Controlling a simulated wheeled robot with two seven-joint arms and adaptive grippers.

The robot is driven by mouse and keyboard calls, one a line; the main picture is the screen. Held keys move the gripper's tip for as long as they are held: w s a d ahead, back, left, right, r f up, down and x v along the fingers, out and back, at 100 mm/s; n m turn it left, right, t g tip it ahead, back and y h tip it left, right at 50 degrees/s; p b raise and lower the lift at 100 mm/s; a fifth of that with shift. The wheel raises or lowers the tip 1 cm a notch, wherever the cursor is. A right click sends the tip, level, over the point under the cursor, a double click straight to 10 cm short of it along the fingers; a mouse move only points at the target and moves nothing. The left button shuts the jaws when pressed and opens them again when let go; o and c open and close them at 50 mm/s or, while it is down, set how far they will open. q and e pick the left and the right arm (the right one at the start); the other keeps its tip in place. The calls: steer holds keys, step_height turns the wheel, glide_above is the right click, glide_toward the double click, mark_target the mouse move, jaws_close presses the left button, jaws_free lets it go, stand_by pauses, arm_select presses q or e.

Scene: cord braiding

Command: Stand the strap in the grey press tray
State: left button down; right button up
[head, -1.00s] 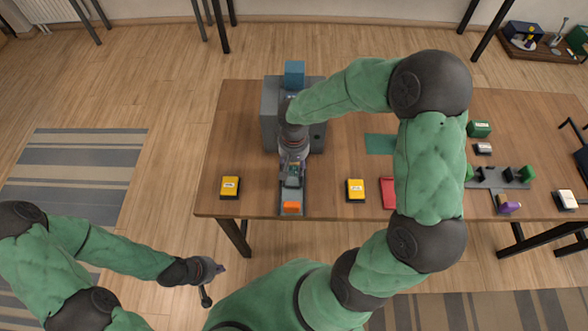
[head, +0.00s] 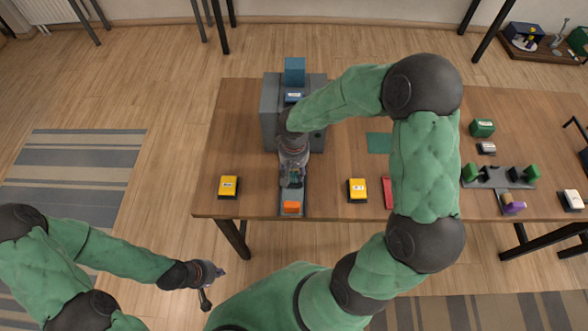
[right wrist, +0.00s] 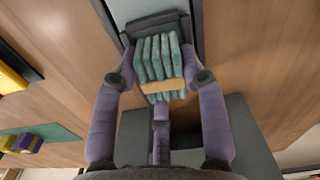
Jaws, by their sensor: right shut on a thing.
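The strap (right wrist: 157,62) is a bundle of teal-green cords with a tan band around it. In the right wrist view my right gripper (right wrist: 158,75) has a purple finger on each side of the strap and is shut on it. The strap is at the dark end piece of the grey press tray (right wrist: 155,24); I cannot tell whether it rests on it. In the head view the right gripper (head: 292,183) is over the tray's track (head: 291,197), in front of the grey press (head: 271,110). My left gripper (head: 220,272) is off the table at lower left, too small to read.
An orange block (head: 292,207) sits at the track's front end. Yellow boxes stand left (head: 228,187) and right (head: 357,189) of the track. A red item (head: 388,192) is further right. A grey fixture with green blocks (head: 499,178) stands at the table's right.

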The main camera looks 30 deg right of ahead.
steer(key=o, duration=1)
steer(key=shift+c, duration=0.2)
steer(key=shift+r, duration=0.1)
steer(key=shift+r+p, duration=0.6)
steer(key=shift+p, duration=0.05)
step_height(320, 180, up, 12)
steer(key=p, duration=0.3)
steer(key=shift+p, duration=0.3)
